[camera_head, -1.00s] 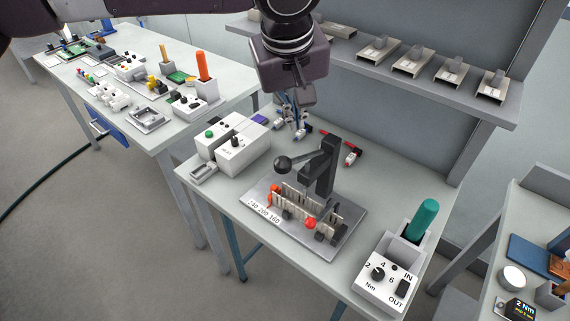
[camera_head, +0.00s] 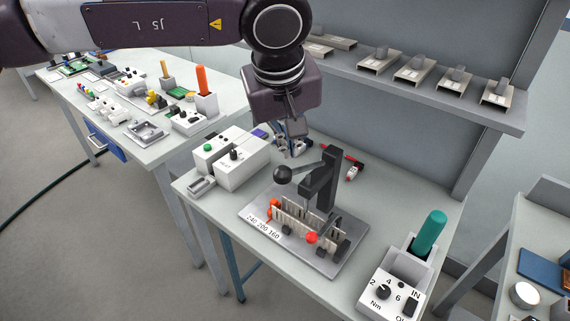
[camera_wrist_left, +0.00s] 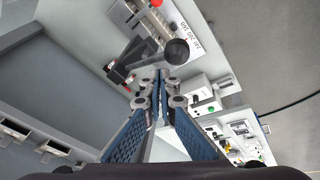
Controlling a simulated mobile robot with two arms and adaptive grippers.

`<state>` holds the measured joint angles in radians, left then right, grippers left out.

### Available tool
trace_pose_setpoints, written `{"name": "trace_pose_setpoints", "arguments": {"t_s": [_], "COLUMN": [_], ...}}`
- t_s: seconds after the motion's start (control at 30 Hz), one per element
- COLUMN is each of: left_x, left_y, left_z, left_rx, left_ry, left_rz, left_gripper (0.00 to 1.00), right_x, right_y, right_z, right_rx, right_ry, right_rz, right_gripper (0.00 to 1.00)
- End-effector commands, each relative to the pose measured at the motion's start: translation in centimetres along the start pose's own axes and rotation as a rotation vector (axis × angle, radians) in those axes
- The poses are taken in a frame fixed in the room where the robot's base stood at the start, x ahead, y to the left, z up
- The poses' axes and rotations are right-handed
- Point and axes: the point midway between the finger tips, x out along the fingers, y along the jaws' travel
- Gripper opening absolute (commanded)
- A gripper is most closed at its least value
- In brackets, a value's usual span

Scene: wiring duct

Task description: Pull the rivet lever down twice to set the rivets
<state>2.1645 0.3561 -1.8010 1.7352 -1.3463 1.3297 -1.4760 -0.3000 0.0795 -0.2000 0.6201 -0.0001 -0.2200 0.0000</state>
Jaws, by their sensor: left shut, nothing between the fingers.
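The rivet lever is a grey rod with a dark ball knob (camera_head: 283,175), raised and roughly level, on the left of the black press (camera_head: 323,183). The press stands on a grey plate (camera_head: 327,258) marked 240 200 160. My left gripper (camera_head: 294,150) points down behind the knob, its blue fingers shut and empty. In the left wrist view the closed fingertips (camera_wrist_left: 160,92) sit just short of the lever's knob (camera_wrist_left: 177,52), with a visible gap in the picture; true depth is hard to judge. My right gripper is not in view.
White control boxes (camera_head: 232,160) stand left of the press. A red-and-black tool (camera_head: 353,168) lies behind it. A torque box (camera_head: 391,290) with a teal-handled holder is at front right. A shelf with metal brackets (camera_head: 415,68) runs along the back panel.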

Motion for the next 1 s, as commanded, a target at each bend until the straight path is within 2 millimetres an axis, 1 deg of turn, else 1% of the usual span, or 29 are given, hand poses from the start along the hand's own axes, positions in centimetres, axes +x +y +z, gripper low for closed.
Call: {"name": "trace_pose_setpoints", "arguments": {"t_s": [0.8,1.0], "left_x": [0.02,0.48], "left_y": [0.01,-0.22], "left_z": [0.01,0.31], "left_rx": [0.000,0.000], "left_ry": [0.000,-0.001], "left_rz": [0.000,0.000], "left_gripper": [0.00,0.00], "right_x": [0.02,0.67], "right_y": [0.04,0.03], "right_z": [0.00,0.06], "right_rx": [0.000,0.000], "right_ry": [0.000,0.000], "right_rz": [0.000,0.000], "right_gripper": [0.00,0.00]}}
